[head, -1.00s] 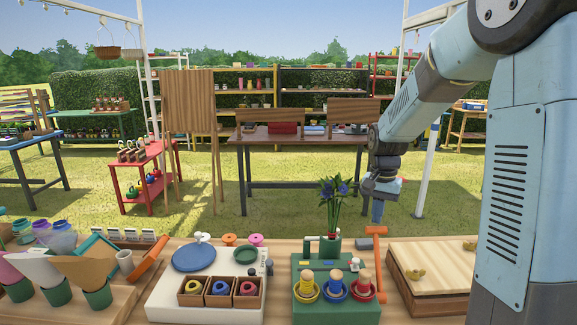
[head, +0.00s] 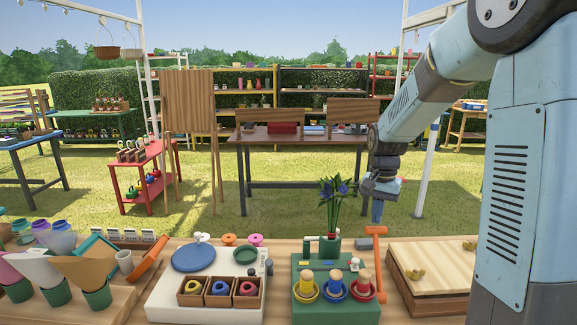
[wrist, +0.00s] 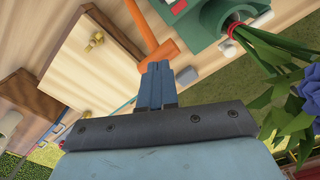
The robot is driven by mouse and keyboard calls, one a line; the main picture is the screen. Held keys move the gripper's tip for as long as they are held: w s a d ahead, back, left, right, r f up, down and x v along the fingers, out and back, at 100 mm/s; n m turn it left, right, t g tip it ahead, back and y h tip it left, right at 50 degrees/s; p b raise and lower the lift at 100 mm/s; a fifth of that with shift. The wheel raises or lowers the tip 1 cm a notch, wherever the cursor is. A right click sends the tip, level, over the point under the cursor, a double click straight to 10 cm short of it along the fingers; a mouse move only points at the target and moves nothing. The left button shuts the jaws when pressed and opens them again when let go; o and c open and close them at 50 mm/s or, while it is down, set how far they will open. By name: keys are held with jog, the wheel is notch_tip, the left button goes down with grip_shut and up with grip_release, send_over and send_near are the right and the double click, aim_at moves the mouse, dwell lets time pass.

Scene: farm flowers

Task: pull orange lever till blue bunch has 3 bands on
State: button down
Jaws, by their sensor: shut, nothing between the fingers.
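The blue bunch (head: 338,192) stands upright in a green holder on the green banding machine (head: 310,300). In the wrist view, a red band (wrist: 231,33) shows around its stems above the holder; whether there are more bands I cannot tell. The orange lever (head: 376,262) rises at the machine's right side with a crossbar at its top. My gripper (head: 377,212) is shut and empty, above the lever's top. In the wrist view, my closed fingers (wrist: 156,72) point at the orange lever (wrist: 152,38), seemingly just short of it; contact is unclear.
Yellow, blue and red dishes with wooden pegs (head: 335,289) sit at the machine's front. A wooden box (head: 430,268) with brass knobs stands right of the lever. A white station (head: 205,300) with boxed coloured rings stands left. Free air lies behind the bench.

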jog(key=shift+f, duration=0.15)
jog(key=shift+s+f, duration=0.1)
jog(key=shift+f, duration=1)
jog(key=shift+w+f, duration=1.3)
jog(key=shift+w, duration=0.1)
jog(key=shift+w+f, duration=0.5)
jog(key=shift+f, duration=0.3)
jog(key=shift+w+f, duration=0.5)
jog(key=shift+f, duration=0.3)
